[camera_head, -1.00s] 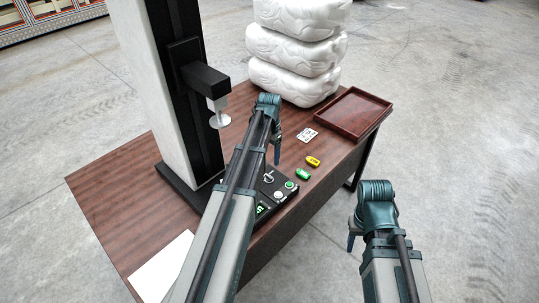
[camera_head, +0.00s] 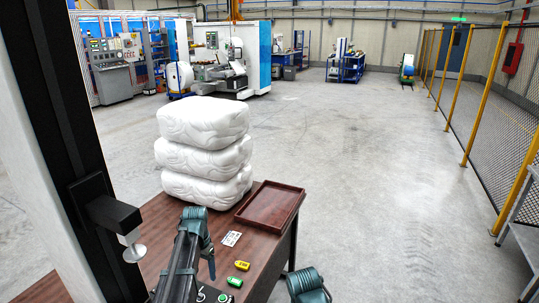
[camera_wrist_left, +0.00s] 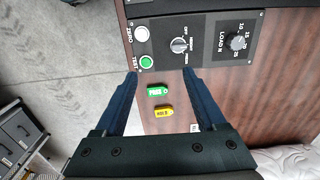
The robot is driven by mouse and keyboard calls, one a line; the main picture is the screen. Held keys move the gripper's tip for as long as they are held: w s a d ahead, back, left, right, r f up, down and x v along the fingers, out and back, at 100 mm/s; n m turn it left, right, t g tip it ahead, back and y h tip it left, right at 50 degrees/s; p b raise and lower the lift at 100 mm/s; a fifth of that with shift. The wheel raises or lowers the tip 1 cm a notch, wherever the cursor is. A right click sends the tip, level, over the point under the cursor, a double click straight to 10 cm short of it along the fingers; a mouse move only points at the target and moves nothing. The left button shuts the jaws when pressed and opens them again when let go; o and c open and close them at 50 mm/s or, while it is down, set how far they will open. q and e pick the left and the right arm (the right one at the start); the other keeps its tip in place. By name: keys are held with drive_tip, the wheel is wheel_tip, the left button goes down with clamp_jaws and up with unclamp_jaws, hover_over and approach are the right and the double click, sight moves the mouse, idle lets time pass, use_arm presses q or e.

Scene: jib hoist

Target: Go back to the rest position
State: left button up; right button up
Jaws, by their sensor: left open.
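My left gripper (camera_head: 212,268) hangs over the wooden table (camera_head: 262,276) in the head view. In the left wrist view its two dark blue fingers (camera_wrist_left: 160,78) stand wide apart with nothing held between them. A green tag (camera_wrist_left: 157,92) and a yellow tag (camera_wrist_left: 164,112) lie on the table below, seen between the fingers. A black control panel (camera_wrist_left: 197,45) with a green button, a white button and two knobs lies beyond the fingertips. My right arm's wrist (camera_head: 308,285) shows at the bottom edge, right of the table; its jaws cannot be made out.
A black column (camera_head: 75,150) with a bracket and metal disc (camera_head: 134,253) stands at the left. Three stacked white bundles (camera_head: 205,155) and an empty brown tray (camera_head: 270,207) sit at the table's far end. A small white card (camera_head: 231,239) lies nearby. Floor to the right is open.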

use_arm(q)
drive_tip(key=s+d+y, duration=0.1)
drive_tip(key=s+d, duration=1.9)
drive_tip(key=d, duration=0.1)
drive_tip(key=shift+s+r, duration=0.15)
drive_tip(key=shift+s, duration=0.1)
